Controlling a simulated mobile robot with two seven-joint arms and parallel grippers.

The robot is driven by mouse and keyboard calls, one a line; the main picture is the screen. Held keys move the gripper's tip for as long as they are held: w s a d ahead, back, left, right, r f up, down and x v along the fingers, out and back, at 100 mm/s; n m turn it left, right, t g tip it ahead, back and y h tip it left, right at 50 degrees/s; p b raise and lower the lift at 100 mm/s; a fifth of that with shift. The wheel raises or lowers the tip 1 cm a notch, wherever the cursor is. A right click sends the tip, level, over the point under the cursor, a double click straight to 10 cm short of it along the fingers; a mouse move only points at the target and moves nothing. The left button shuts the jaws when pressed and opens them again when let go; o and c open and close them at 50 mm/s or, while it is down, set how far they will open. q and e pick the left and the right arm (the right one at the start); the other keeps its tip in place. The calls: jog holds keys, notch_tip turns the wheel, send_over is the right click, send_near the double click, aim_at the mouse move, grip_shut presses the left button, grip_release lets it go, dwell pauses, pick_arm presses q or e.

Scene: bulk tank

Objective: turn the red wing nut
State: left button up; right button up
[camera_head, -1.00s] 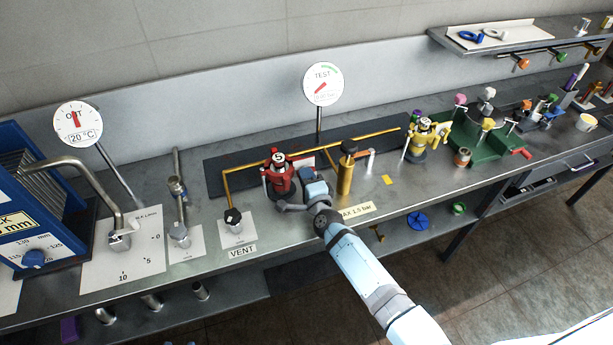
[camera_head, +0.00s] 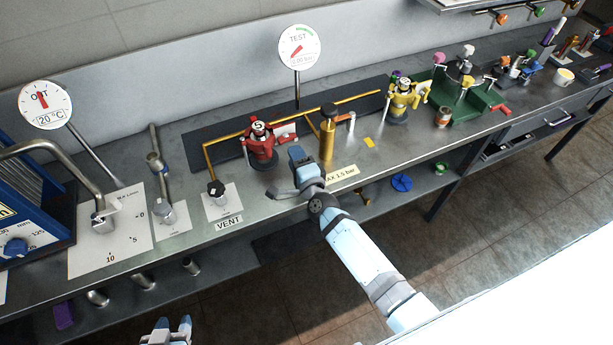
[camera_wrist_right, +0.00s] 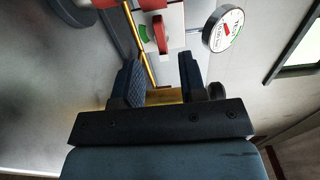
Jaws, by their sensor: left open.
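A red fixture (camera_head: 260,150) with a round top marked "5" stands on the bench in the head view. A small red part (camera_wrist_right: 160,34), before a white and green plate, shows at the top of the right wrist view. I cannot tell for sure whether it is the wing nut. My right gripper (camera_head: 291,175) is just right of and in front of the red fixture, apart from it. Its fingers (camera_wrist_right: 160,66) are apart with nothing visibly gripped. My left gripper (camera_head: 167,331) is open and empty at the bottom edge, well in front of the bench.
A brass cylinder (camera_head: 327,139) stands close behind and right of my right gripper. A black-knobbed valve (camera_head: 216,190) is to the left. A TEST gauge (camera_head: 299,47) rises behind. A yellow fixture (camera_head: 403,98) and green tray (camera_head: 480,105) stand further right.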

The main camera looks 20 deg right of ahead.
jog(key=s, duration=0.8)
jog(key=shift+d+b, duration=0.15)
jog(key=shift+b, duration=0.3)
jog(key=shift+s, duration=0.15)
